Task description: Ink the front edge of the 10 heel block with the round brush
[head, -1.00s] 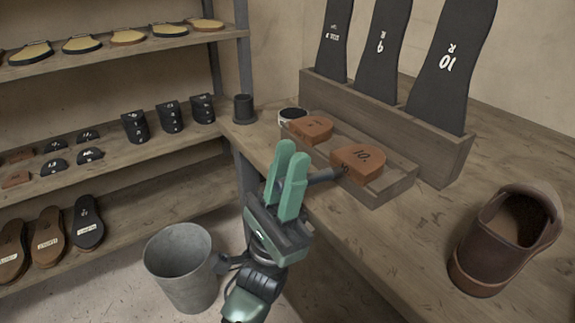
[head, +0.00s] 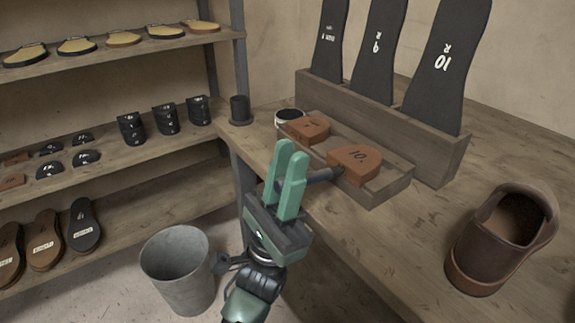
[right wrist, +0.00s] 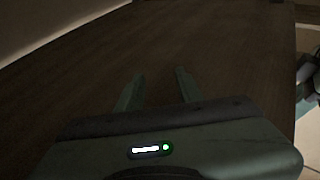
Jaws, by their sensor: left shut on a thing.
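The heel block marked 10 (head: 354,163) is a reddish-brown D-shaped piece in the right part of a low wooden tray (head: 383,198). My left gripper (head: 291,152), with green fingers, is shut on the round brush (head: 322,176). The brush's dark handle points right from the fingers, and its dark tip is at the block's left front edge. I cannot tell whether it touches or whether ink is on the edge. My right gripper (right wrist: 158,76) shows in the right wrist view, fingers apart and empty, over a dark brown wooden surface.
A second heel block (head: 307,129) lies farther back in the tray. A white-rimmed pot (head: 289,116) and dark cup (head: 240,109) stand behind. A rack (head: 425,150) holds tall dark numbered soles. A brown shoe (head: 490,245) stands right; a grey bucket (head: 180,270) is below.

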